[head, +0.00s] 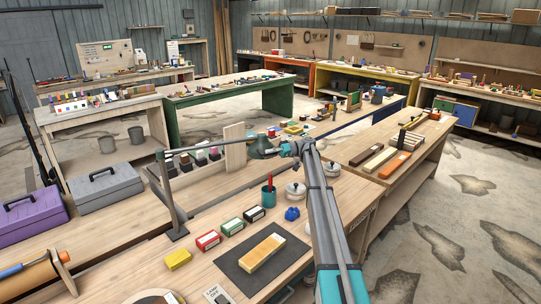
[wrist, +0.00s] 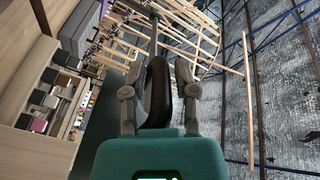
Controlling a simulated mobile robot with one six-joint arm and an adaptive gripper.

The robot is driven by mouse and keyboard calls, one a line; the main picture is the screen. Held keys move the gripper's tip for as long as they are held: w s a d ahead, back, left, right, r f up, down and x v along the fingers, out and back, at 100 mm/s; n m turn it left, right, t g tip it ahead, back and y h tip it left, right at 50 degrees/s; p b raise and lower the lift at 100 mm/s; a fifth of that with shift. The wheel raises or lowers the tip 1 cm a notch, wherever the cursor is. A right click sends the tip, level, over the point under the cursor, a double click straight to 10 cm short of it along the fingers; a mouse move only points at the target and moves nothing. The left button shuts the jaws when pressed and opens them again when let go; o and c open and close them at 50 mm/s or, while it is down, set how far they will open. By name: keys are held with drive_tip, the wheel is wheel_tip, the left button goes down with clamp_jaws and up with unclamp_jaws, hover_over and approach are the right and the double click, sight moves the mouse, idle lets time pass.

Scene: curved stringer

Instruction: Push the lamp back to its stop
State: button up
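In the wrist view, my gripper's two fingers (wrist: 159,92) stand apart. A dark, rounded piece (wrist: 156,88), probably the shade, shows between or just beyond them, with gaps on both sides. The lamp's stop cannot be made out.
Below stand a teal cup with a red tool (head: 268,194), lidded pots (head: 295,190), small boxes (head: 255,214) and a yellow block on a dark mat (head: 262,254). An upright board (head: 235,147) stands behind the lamp arm. Toolboxes (head: 107,186) sit at left.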

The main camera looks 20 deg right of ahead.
drive_tip(key=shift+o, duration=0.5)
drive_tip(key=shift+s+d, duration=0.1)
drive_tip(key=shift+d, duration=0.25)
drive_tip(key=shift+c, duration=0.3)
